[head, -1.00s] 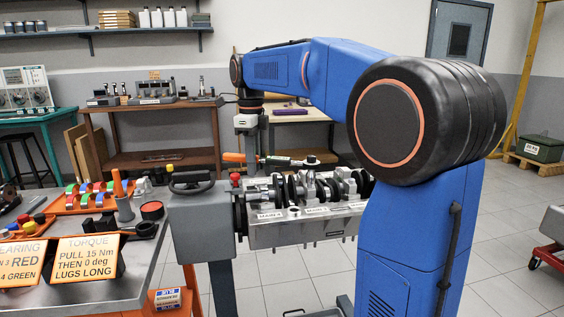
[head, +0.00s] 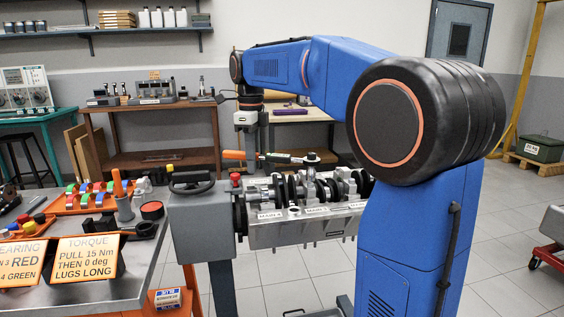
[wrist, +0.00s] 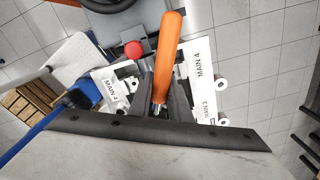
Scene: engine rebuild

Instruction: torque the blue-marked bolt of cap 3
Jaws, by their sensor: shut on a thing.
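The torque wrench has an orange handle (head: 233,154), a green band and a dark head (head: 311,158). It lies nearly level above the engine block (head: 290,235), its head over the crankshaft and caps. My gripper (head: 250,150) is shut on the wrench beside the handle. In the wrist view the orange handle (wrist: 167,55) sticks out beyond my gripper's fingers (wrist: 160,103). Labels for MAIN 4 and MAIN 3 show on the block. I cannot tell whether the socket sits on a bolt. The blue mark of cap 3 cannot be made out.
The block hangs on a grey stand (head: 200,220) with a handwheel and red knob (head: 235,178).

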